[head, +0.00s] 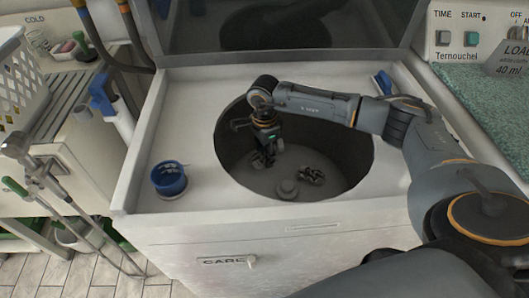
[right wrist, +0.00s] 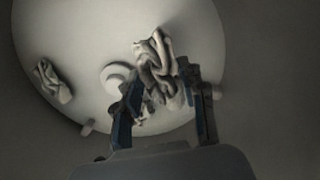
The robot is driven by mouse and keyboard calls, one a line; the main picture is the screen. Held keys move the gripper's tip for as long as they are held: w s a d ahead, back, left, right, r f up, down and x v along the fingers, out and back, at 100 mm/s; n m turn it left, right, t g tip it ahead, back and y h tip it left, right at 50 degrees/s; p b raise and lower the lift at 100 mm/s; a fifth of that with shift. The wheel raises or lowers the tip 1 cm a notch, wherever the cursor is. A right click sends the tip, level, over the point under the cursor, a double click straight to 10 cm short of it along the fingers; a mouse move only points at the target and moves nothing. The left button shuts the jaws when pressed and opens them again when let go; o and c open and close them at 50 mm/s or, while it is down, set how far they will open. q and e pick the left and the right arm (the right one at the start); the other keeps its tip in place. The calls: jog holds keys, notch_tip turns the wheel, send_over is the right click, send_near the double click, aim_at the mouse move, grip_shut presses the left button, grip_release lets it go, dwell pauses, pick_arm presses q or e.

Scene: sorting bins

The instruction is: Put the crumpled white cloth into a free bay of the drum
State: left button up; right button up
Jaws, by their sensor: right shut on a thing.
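My right gripper (head: 264,158) is down inside the round drum (head: 225,165), in its left part, with the arm coming in from the right. In the right wrist view its fingers (right wrist: 163,78) are shut on a crumpled white cloth (right wrist: 155,52), which bulges out past the fingertips over the drum floor. Whether the cloth touches the floor I cannot tell. A second crumpled cloth (head: 311,175) lies on the drum floor; it also shows at the left of the right wrist view (right wrist: 52,82). My left gripper is not in view.
A round hub (head: 287,189) stands mid-floor in the drum, with small pegs near the floor's edge (right wrist: 87,127). A blue-and-white round container (head: 170,179) stands on the white top, left of the opening. A raised lid (head: 290,25) is behind.

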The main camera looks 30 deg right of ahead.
jog(key=o, duration=1.1)
jog(key=shift+o, duration=0.2)
notch_tip(320, 180, up, 12)
dwell(0.4)
